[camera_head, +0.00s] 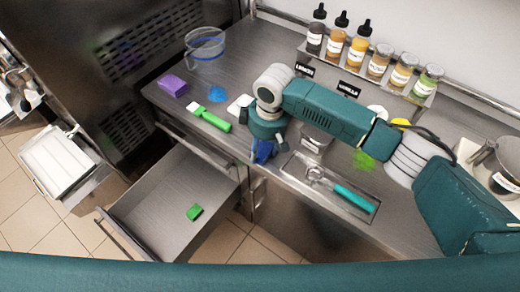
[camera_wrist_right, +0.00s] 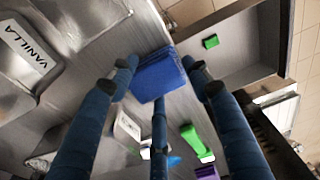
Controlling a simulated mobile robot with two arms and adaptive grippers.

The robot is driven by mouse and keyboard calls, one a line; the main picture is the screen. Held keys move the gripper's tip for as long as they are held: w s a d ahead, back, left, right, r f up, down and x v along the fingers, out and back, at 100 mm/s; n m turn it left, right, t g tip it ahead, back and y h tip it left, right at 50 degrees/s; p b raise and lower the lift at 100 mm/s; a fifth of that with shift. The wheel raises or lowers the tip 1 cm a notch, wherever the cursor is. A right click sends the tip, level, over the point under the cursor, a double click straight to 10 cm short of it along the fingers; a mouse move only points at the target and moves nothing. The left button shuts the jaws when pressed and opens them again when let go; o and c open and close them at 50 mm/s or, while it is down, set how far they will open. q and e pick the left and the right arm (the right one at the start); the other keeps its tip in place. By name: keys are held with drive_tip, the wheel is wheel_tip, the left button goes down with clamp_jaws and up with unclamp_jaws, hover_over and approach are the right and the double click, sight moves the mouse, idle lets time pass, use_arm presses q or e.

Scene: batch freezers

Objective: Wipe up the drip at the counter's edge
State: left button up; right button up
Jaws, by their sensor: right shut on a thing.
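My right gripper (camera_head: 265,135) points down at the counter's front edge, above the gap beside the open drawer. It is shut on a folded blue cloth (camera_head: 264,151), which also shows between the fingers in the right wrist view (camera_wrist_right: 158,76). The cloth is at the edge of the steel counter (camera_head: 240,75); I cannot tell whether it presses on the surface. No drip shows clearly at the edge; the cloth and gripper hide part of it. My left gripper is not in view.
An open drawer (camera_head: 150,205) juts out below, with a green block (camera_head: 194,212) inside. A green-handled tool (camera_head: 210,118), purple block (camera_head: 172,86), blue patch (camera_head: 216,94) and clear jug (camera_head: 205,45) are left. A teal-handled scoop (camera_head: 352,197) lies right. Bottles (camera_head: 336,43) line the back.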

sight(268, 144)
drive_tip(key=shift+w+d, duration=0.8)
drive_tip(key=shift+w, duration=0.25)
drive_tip(key=shift+w+d+f, duration=0.1)
drive_tip(key=shift+w+d, duration=0.5)
drive_tip(key=shift+w, duration=0.2)
drive_tip(key=shift+w+d, duration=0.55)
drive_tip(key=shift+w, duration=0.2)
drive_tip(key=shift+p, duration=0.3)
drive_tip(key=shift+s+a+r+p, duration=0.2)
drive_tip(key=shift+s+a+p, duration=0.55)
drive_tip(key=shift+s+p, duration=0.4)
drive_tip(key=shift+s+a+p, duration=0.2)
drive_tip(key=shift+p, duration=0.2)
drive_tip(key=shift+s+a+f, duration=0.15)
drive_tip(key=shift+s+a, duration=0.1)
drive_tip(key=shift+s, duration=0.05)
drive_tip(key=shift+s+a+p, duration=0.6)
drive_tip(key=shift+s+p, duration=0.35)
drive_tip(key=shift+p, duration=0.25)
drive_tip(key=shift+s+a+p, duration=0.4)
drive_tip(key=shift+s, duration=0.15)
drive_tip(key=shift+s+f, duration=0.1)
drive_tip(key=shift+f, duration=0.1)
